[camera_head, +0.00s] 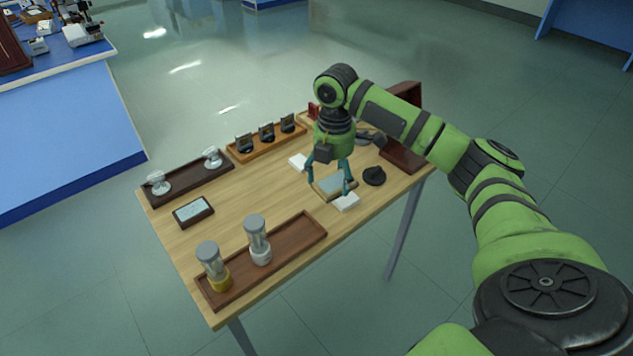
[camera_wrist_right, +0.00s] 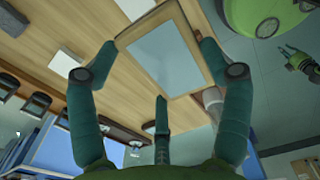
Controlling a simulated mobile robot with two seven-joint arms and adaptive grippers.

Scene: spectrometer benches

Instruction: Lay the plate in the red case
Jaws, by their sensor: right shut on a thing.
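The plate (camera_head: 333,186), a pale grey-blue panel in a light wooden frame, is in my right gripper (camera_head: 331,188) over the right part of the wooden table. In the right wrist view the plate (camera_wrist_right: 165,58) lies between the fingers of the right gripper (camera_wrist_right: 157,58), which are shut on its two side edges. Whether it touches the table I cannot tell. The dark red case (camera_head: 402,158) stands open at the table's far right, its lid raised; my right arm hides part of it. A small green gripper at the wrist view's right edge (camera_wrist_right: 303,63) seems to be my left one; its fingers are unclear.
White blocks (camera_head: 346,202) and (camera_head: 298,162) flank the plate, and a black round object (camera_head: 374,176) sits to its right. A brown tray (camera_head: 290,257) with two jars is at the front. More trays line the back edge. The table's middle is clear.

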